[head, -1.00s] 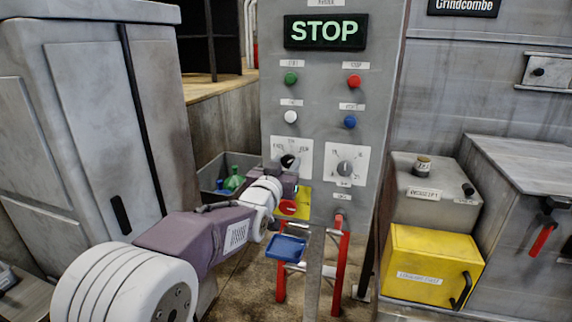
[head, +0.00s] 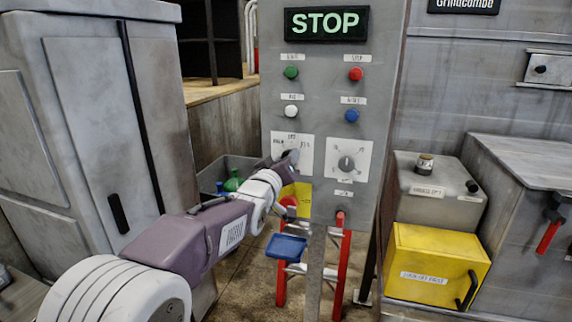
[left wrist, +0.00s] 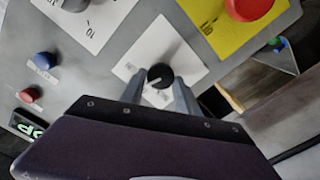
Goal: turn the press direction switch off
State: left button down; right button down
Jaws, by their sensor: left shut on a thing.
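The press direction switch is a round black knob (head: 292,155) on a white plate (head: 277,142) at the left of the grey control panel. My left gripper (head: 285,163) reaches it from the lower left and hides part of it in the head view. In the left wrist view the knob (left wrist: 160,76) sits between the two fingertips (left wrist: 161,80), which are shut on it. A pale pointer mark shows on the knob, but the plate's lettering is too small to read surely. My right gripper is not in view.
A second dial (head: 347,163) is to the right on the panel. Green (head: 291,72), red (head: 356,74), white (head: 291,111) and blue (head: 351,116) buttons are above. A red button on a yellow plate (left wrist: 225,28) is close to the knob. The display (head: 327,23) reads STOP.

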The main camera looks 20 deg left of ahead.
pick_arm(q)
jog(key=shift+n, duration=1.6)
jog(key=c, duration=0.9)
grip_release()
jog(key=shift+b, duration=0.3)
jog(key=s, duration=0.3)
jog(key=s+b, duration=0.1)
jog(key=s, duration=0.5)
jog(key=shift+a, duration=0.25)
